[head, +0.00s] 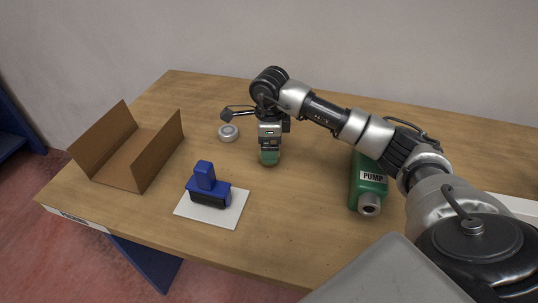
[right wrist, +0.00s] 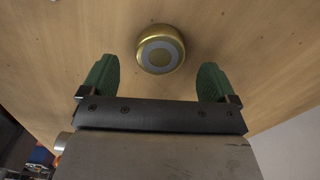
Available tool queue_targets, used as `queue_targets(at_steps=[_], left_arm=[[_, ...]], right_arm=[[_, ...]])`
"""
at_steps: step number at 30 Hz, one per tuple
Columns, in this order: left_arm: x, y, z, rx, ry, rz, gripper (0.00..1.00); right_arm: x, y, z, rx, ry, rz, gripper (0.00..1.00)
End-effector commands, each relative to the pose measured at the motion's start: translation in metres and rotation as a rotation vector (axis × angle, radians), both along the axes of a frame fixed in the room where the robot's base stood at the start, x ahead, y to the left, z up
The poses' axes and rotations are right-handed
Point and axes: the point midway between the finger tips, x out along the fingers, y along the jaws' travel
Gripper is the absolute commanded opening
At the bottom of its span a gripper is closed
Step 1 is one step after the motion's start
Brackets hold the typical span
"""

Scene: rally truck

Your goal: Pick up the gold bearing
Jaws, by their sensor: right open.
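In the right wrist view the gold bearing (right wrist: 160,48), a round gold ring with a grey band and a lighter centre, lies on the wooden table. It is just beyond the fingertips and roughly centred between them, not held. My right gripper (right wrist: 157,78) has green fingers spread apart and empty. In the head view my right gripper (head: 269,158) points down over the middle of the table. No gold thing shows clearly there; the gripper may hide the bearing. A silver-grey ring (head: 228,132) lies left of the gripper. My left gripper is not in view.
A brown open-ended box (head: 112,172) stands on the table (head: 270,220) at the left. A blue stamp-like block (head: 208,187) sits on a white sheet (head: 226,214). A green PUMP bottle (head: 368,186) lies right of the gripper, partly behind my arm. The front middle is clear.

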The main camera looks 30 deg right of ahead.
Motion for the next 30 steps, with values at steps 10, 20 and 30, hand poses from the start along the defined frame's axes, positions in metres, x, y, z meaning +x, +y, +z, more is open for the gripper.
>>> queue_targets(at_steps=[10, 20, 30], left_arm=[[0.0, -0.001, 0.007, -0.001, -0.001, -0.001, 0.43], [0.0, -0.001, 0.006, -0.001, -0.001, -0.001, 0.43], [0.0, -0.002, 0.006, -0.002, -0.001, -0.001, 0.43]], right_arm=[[0.0, 0.0, -0.035, 0.0, 0.0, 0.001, 0.89], [0.0, 0.0, -0.034, 0.001, -0.001, 0.001, 0.63], [0.0, 0.0, -0.034, 0.0, -0.001, 0.001, 0.29]])
